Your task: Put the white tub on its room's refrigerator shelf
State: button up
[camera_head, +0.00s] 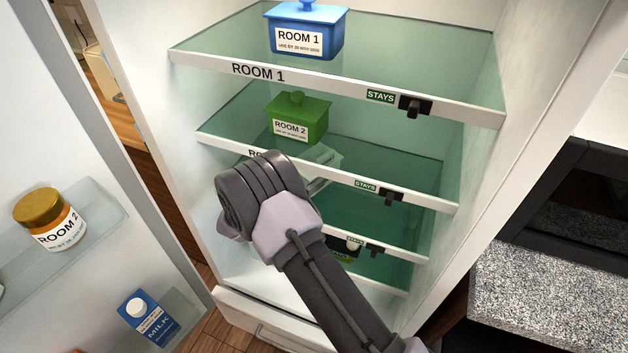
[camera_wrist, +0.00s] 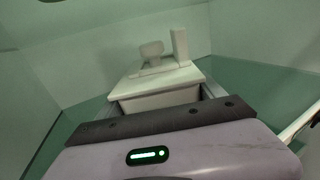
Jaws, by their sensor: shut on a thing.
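In the head view my gripper reaches in below the second refrigerator shelf (camera_head: 412,188). A pale shape (camera_head: 322,157) shows faintly there through the glass; my wrist hides most of it. The top shelf (camera_head: 455,105) is marked ROOM 1. The second shelf's label is mostly hidden by my wrist. I cannot tell whether the tub touches a shelf, and I cannot read its label.
A blue ROOM 1 tub (camera_head: 304,30) stands on the top shelf, a green ROOM 2 tub (camera_head: 297,119) on the second. STAYS tags with black clips mark the shelf fronts. A dark item (camera_head: 344,250) sits lower down. The open door at left holds a jar (camera_head: 50,220) and milk (camera_head: 147,318).

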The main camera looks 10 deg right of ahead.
jog(key=shift+w+d, duration=0.35)
jog(key=shift+d, duration=0.15)
jog(key=shift+f+b, duration=1.15)
jog(key=shift+f, duration=0.5)
jog(key=shift+f, duration=0.2)
jog(key=o, duration=2.1)
jog(key=shift+r, duration=0.15)
jog(key=p+v, duration=0.3)
jog(key=v, duration=0.8)
jog(key=shift+r, duration=0.1)
jog(key=shift+s+a, duration=0.35)
jog(key=shift+a, duration=0.05)
